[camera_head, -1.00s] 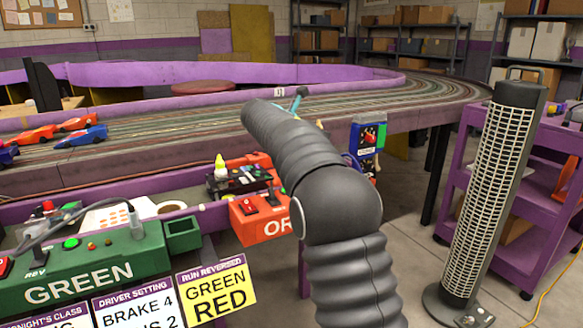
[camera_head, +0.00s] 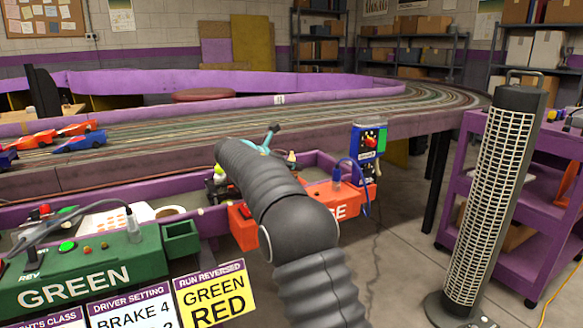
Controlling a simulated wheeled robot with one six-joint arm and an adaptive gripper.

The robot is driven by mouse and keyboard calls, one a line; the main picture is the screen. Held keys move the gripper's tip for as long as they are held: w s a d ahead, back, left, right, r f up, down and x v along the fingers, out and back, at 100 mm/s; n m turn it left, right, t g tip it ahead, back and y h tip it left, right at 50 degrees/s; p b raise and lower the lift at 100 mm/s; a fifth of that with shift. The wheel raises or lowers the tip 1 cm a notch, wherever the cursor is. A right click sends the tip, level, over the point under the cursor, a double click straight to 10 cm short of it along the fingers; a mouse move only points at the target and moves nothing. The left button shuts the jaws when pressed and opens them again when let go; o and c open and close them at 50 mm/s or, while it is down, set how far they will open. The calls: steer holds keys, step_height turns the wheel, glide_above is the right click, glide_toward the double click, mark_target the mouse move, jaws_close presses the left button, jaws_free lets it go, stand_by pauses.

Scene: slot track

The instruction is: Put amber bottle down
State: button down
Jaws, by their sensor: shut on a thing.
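My gripper (camera_head: 267,140) is mostly hidden behind my dark ribbed arm; only a small teal and dark part of it shows past the arm's far end, over the purple tray along the near side of the track. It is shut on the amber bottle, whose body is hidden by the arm. A small pale, amber-looking tip (camera_head: 291,158) shows just right of the arm; I cannot tell for sure if it belongs to that bottle. Another small bottle with a yellow-green tip (camera_head: 218,172) stands in the tray, left of the arm.
The green box (camera_head: 90,270) and orange box (camera_head: 243,230) hang along the near edge. A blue box (camera_head: 368,150) with a red button stands right of the gripper. A tower fan (camera_head: 492,190) and purple cart (camera_head: 540,215) are at right. Cars sit on the slot track (camera_head: 330,120).

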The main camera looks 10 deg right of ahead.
steer(key=c, duration=0.8)
jaws_free()
steer(key=shift+r, duration=0.1)
